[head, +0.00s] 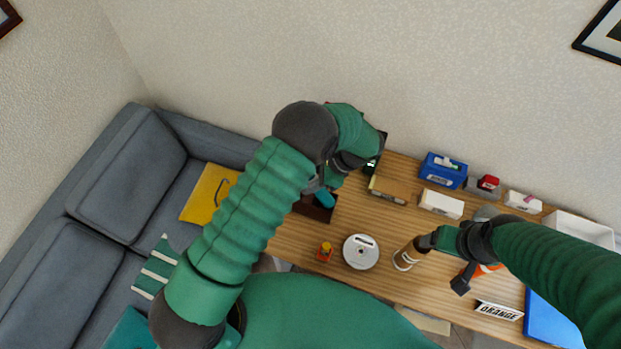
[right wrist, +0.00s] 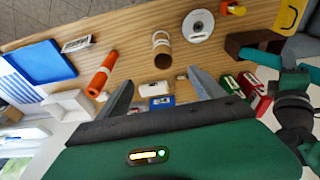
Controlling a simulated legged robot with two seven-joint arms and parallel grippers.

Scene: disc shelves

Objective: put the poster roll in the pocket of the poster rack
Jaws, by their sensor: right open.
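A white disc (head: 361,251) and an orange-yellow item (head: 325,252) lie left of the roll. An orange object (right wrist: 102,73) is near my right gripper. Boxes, including a blue one (head: 443,170), line the back. A blue tray (head: 550,318) is at right.

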